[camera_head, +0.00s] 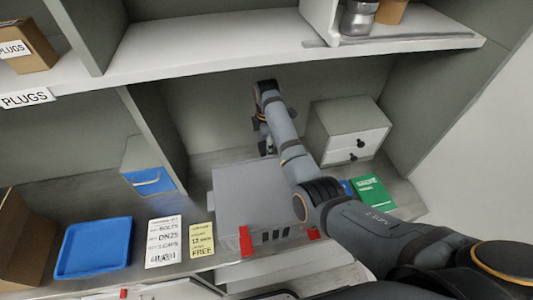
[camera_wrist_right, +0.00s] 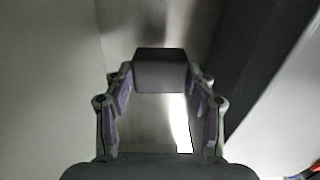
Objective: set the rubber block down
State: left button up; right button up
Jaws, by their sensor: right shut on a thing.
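The rubber block (camera_wrist_right: 160,68) is a dark block between the fingertips of my right gripper (camera_wrist_right: 160,85) in the wrist view. The gripper is shut on it, with a finger on each side. In the head view my right gripper (camera_head: 266,143) is inside the middle shelf bay, behind a grey box with red corners. The block cannot be made out there. Whether it touches a surface cannot be told. My left gripper is not in view.
The grey box (camera_head: 238,190) stands under my right arm. A two-drawer cabinet (camera_head: 338,118) is to the right, with a green card (camera_head: 371,192) in front. A blue tray (camera_head: 92,250), two label cards (camera_head: 163,242) and a blue-fronted bin (camera_head: 150,181) are left. A divider (camera_head: 150,128) bounds the bay.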

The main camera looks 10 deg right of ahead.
jog(key=shift+r+b, duration=0.3)
jog(key=shift+r, duration=2.05)
